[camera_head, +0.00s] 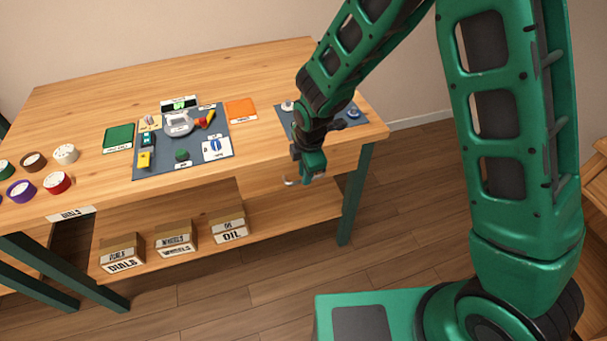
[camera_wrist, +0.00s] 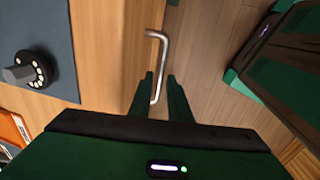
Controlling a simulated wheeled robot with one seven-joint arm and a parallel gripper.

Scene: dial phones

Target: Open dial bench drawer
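The bench (camera_head: 90,95) is a light wood table with green legs. A wood drawer front (camera_head: 262,186) shows below its front edge, left of my gripper (camera_head: 303,178). A metal bar handle (camera_head: 290,182) is at the drawer front, partly hidden by my gripper. In the wrist view the handle (camera_wrist: 163,50) stands at the edge of the wood, and its bar runs between my two fingers (camera_wrist: 160,76). The fingers are apart, with a gap showing on the right of the bar. The drawer looks closed, but its edges are hard to see.
A blue-grey mat (camera_head: 225,130) with phone parts lies on the bench, and a smaller mat (camera_head: 354,128) lies near the right end. Labelled boxes (camera_head: 176,238) stand on the lower shelf. Open floor (camera_head: 270,290) lies in front of the bench.

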